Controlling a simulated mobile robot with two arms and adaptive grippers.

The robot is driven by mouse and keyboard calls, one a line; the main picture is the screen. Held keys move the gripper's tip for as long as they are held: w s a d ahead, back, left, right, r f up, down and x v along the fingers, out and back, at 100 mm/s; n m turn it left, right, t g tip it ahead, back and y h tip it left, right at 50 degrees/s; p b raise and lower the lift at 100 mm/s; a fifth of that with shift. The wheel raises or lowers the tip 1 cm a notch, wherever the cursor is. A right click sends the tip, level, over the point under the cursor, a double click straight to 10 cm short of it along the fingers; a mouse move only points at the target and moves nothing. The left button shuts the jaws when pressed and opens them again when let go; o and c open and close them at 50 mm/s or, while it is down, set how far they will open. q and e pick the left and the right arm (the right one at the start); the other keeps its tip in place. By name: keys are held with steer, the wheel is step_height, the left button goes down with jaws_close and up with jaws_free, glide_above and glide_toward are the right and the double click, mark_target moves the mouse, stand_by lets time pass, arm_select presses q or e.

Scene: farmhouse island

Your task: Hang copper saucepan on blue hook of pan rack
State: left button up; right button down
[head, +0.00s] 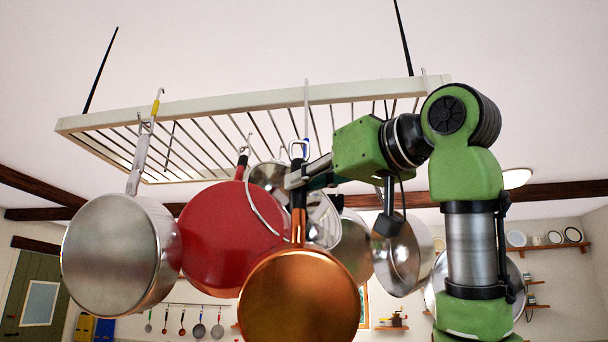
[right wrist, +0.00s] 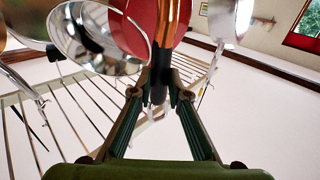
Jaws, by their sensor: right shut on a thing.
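The copper saucepan (head: 298,296) hangs upright, bowl down, in the lower middle of the head view. My right gripper (head: 297,181) is shut on its dark upper handle, which also shows between the fingers in the right wrist view (right wrist: 160,84). The handle's metal end loop (head: 298,148) stands just above the fingers. A pale hook with a blue part (head: 306,146) comes down from the pan rack's front rail (head: 268,101), close beside the loop. I cannot tell whether loop and hook touch. My left gripper is not in view.
A steel pot (head: 120,255) hangs from a yellow-marked hook (head: 156,103) at the left. A red pan (head: 228,240) hangs close behind the copper one. Several steel pans, one a steel pan (head: 398,255) at the right, crowd behind my right arm. The space below the rack's left part is tight.

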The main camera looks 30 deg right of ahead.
steer(key=shift+w+d+p, duration=0.35)
steer(key=shift+w+d, duration=0.5)
steer(key=shift+w, duration=0.3)
steer(key=shift+w+d+f, duration=0.3)
steer(key=shift+w+d, duration=0.3)
steer(key=shift+w, duration=0.15)
steer(key=shift+w+d+f, duration=0.3)
steer(key=shift+w+d, duration=0.25)
steer(key=shift+w, duration=0.2)
steer(key=c, duration=2.3)
jaws_free()
steer(key=shift+c, duration=0.2)
steer(key=shift+s, duration=0.1)
steer(key=shift+f, duration=0.1)
